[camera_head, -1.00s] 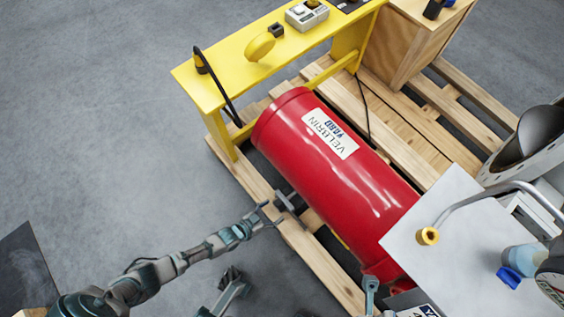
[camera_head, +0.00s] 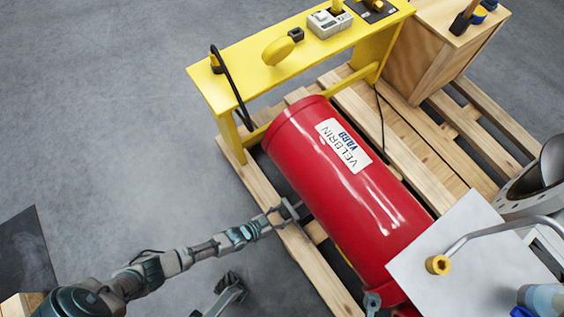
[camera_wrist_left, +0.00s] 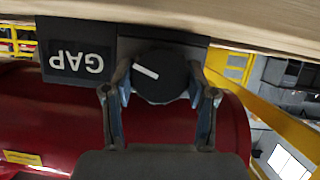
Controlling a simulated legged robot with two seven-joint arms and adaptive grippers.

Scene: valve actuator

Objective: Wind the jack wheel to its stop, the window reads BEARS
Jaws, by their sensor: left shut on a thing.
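The jack wheel (camera_wrist_left: 160,76) is a round black knob with a white pointer line, below a wooden beam in the left wrist view. Beside it, the window (camera_wrist_left: 77,62) reads GAP, upside down in this picture. My left gripper (camera_wrist_left: 160,92) is shut on the wheel, with one finger on each side of its rim. In the head view my left gripper (camera_head: 283,213) is at the pallet's near edge, beside the red cylinder (camera_head: 345,190); the wheel's face is too small to read there. My right gripper is not recognisable in either view.
The cylinder lies on a wooden pallet (camera_head: 318,284). A yellow bench (camera_head: 240,82) with small devices stands behind it, and a wooden box (camera_head: 425,60) at the back right. A pale panel (camera_head: 455,245) with a bent handle is at the right.

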